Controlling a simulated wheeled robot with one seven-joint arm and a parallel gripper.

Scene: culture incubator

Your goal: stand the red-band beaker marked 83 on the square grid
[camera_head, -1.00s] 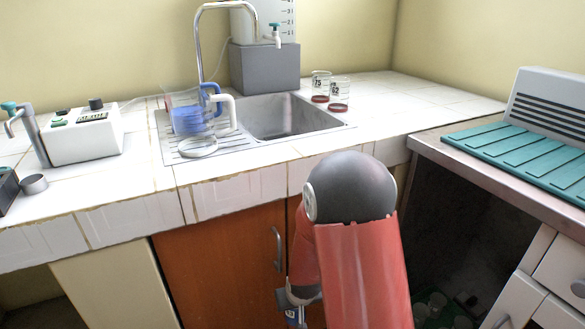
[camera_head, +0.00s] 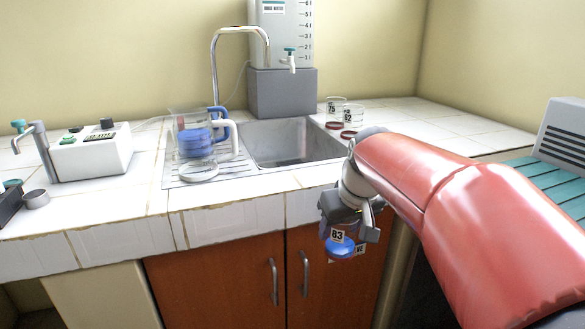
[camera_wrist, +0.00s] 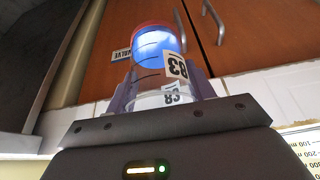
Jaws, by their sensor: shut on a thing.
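The beaker marked 83 (camera_head: 340,246) is clear, with a white label and blue liquid in its lower part. It hangs in my gripper (camera_head: 347,226), in front of the cabinet doors and below the counter's front edge. In the wrist view the beaker (camera_wrist: 154,48) sits between my two fingers, which are shut on its sides, and a red band shows around its far end. It looks roughly upright in the head view. I cannot make out a square grid for certain in either view.
The tiled counter (camera_head: 108,214) holds a sink (camera_head: 290,143), a drainboard (camera_head: 190,178) with a blue-filled jug (camera_head: 194,138), and two red-based beakers (camera_head: 352,118). A white device (camera_head: 90,150) stands left. A teal slatted mat (camera_head: 560,182) lies right. The front counter strip is clear.

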